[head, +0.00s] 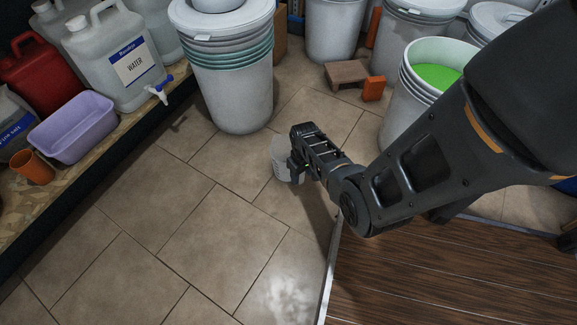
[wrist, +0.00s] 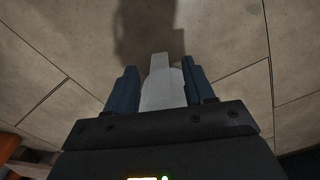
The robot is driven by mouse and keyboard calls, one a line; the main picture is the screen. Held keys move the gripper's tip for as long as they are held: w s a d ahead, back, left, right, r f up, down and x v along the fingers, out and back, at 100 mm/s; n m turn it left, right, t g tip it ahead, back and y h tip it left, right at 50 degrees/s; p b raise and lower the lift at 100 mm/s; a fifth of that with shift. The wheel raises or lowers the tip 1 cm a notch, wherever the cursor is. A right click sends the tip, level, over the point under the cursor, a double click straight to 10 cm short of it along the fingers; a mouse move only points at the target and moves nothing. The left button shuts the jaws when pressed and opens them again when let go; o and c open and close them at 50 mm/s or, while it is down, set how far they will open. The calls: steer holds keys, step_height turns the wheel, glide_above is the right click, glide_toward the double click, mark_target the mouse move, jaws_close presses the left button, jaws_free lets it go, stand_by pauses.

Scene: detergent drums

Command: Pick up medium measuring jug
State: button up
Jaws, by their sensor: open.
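The measuring jug (head: 281,160) is a pale, whitish cup low over the tiled floor, partly hidden behind my gripper (head: 298,162) in the head view. I cannot tell its size mark or whether its base touches the floor. In the wrist view the pale jug (wrist: 162,88) lies between the two blue fingers of my gripper (wrist: 159,70). The fingers are apart, one on each side of it. A small gap shows by the left finger; the right finger is very near it.
A wooden shelf (head: 95,165) on the left holds a purple tub (head: 72,128), an orange cup (head: 33,167) and water canisters (head: 118,60). White buckets (head: 230,95) stand behind. A bucket of green liquid (head: 405,105) stands right. Floor in front is clear.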

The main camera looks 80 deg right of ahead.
steer(key=shift+c, duration=0.5)
jaws_close()
